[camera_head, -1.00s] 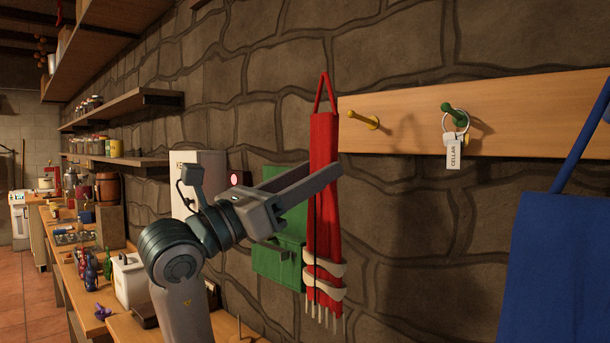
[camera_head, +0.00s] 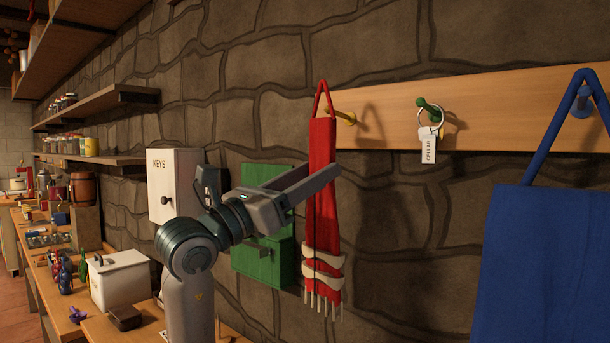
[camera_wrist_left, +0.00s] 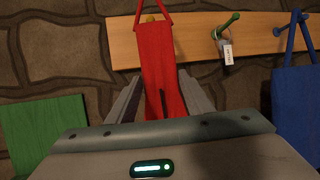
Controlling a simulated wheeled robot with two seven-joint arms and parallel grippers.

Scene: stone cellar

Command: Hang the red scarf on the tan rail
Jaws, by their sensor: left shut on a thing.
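The red scarf (camera_head: 323,190) hangs upright from my left gripper (camera_head: 326,172), which is shut on its upper part. Its loop (camera_head: 322,98) stands up above the gripper, and its white-banded, fringed end hangs free. The tan rail (camera_head: 390,130) is on the stone wall. Its yellow peg (camera_head: 346,117) is just right of the loop in the head view. In the left wrist view the scarf (camera_wrist_left: 157,55) covers part of the rail (camera_wrist_left: 190,50), and the yellow peg (camera_wrist_left: 152,17) shows at the loop's base. I cannot tell whether loop and peg touch. My right gripper is out of view.
The green peg (camera_head: 428,104) holds a key ring with a CELLAR tag (camera_head: 428,146). A blue apron-like cloth (camera_head: 540,260) hangs from a blue peg (camera_head: 582,100). A green wall box (camera_head: 262,262) and a white KEYS cabinet (camera_head: 172,180) are left, above a cluttered bench.

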